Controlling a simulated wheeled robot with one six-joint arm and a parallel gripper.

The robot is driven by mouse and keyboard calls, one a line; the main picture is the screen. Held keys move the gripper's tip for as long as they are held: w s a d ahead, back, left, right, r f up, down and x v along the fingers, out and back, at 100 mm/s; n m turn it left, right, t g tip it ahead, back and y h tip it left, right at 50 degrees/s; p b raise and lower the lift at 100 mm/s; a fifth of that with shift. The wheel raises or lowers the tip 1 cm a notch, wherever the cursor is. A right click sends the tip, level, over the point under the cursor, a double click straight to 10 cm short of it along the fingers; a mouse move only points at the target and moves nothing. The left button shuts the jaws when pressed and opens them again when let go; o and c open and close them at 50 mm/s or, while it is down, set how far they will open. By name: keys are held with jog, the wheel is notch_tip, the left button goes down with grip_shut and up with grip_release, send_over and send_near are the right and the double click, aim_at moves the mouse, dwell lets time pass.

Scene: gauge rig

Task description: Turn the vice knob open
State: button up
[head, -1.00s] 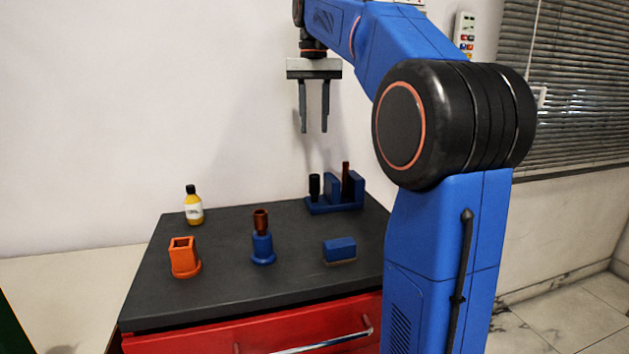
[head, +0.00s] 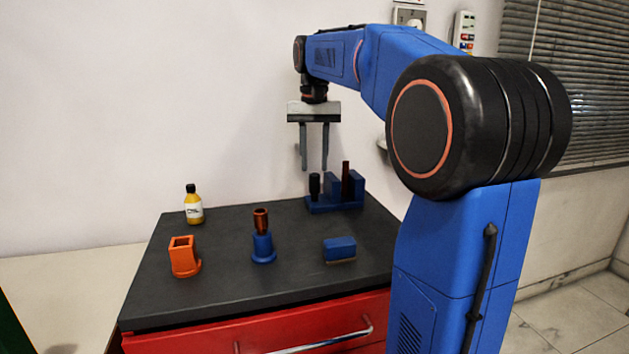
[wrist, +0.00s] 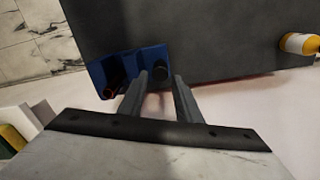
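The vice (head: 334,208) stands at the back right of the dark bench top. It has a blue base and two upright blue jaws, with a dark red-brown cylinder (head: 346,178) upright between them. The black upright knob (head: 314,187) is at its left end. My gripper (head: 314,168) points down with its two fingers apart and empty; its tips appear just above the knob. In the wrist view, the knob (wrist: 161,79) shows between the fingertips (wrist: 161,75), and the vice (wrist: 100,72) lies mostly to the left. How far the tips are above the knob is hard to tell.
A yellow bottle (head: 193,206) stands at the back left. An orange square holder (head: 184,260), a blue stand (head: 263,248) with a brown piece on top and a blue block (head: 340,248) stand nearer the front. The wall is close behind the vice.

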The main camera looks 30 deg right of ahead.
aim_at(315, 179)
jog(key=shift+f, duration=2.95)
jog(key=c, duration=0.8)
